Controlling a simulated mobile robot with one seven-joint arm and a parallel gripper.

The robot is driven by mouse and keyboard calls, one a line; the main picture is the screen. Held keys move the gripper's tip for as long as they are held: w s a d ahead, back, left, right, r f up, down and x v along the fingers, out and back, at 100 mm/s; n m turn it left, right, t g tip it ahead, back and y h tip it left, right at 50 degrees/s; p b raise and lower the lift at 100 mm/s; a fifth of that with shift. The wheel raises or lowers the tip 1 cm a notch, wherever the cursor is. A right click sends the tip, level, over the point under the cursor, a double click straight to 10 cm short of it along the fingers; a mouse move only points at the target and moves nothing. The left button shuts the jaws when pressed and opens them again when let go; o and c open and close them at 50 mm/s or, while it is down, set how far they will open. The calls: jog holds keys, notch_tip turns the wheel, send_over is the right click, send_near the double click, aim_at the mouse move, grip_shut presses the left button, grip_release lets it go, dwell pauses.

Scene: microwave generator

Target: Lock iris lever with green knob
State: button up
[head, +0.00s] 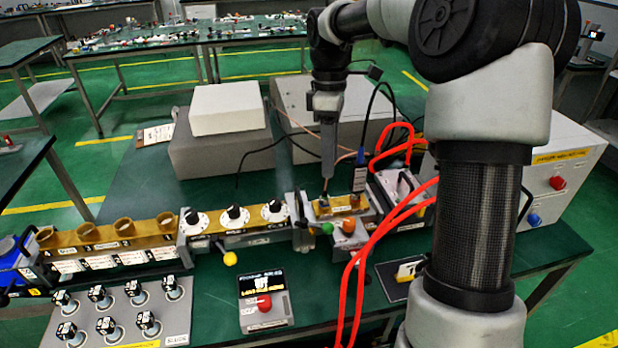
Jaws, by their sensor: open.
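The green knob (327,228) sits on the front of the bench assembly, right of a grey flange. An orange knob (348,226) is close to its right. The iris lever itself is too small to make out clearly. My gripper (328,178) points down above and behind the green knob, near the brass waveguide section (340,205). It is open and appears apart from the green knob. Its fingers are seen edge-on, so the gap between them does not show.
Red cables (362,255) loop just right of the knobs. A yellow knob (230,258) hangs below three dials (233,215). A panel with a red button (264,302) lies in front. Grey boxes (220,145) stand behind. Some bare table shows in front of the assembly.

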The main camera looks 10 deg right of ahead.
aim_at(327, 223)
jog(key=shift+n+y, duration=0.4)
jog(key=f, duration=0.6)
jog(key=s+f+b, duration=0.1)
jog(key=f, duration=0.5)
jog(key=f+b, duration=0.1)
jog(key=f, duration=0.5)
jog(key=shift+s+a+f, duration=0.1)
jog(key=shift+s+a, duration=0.05)
jog(key=shift+s, duration=0.25)
grip_shut()
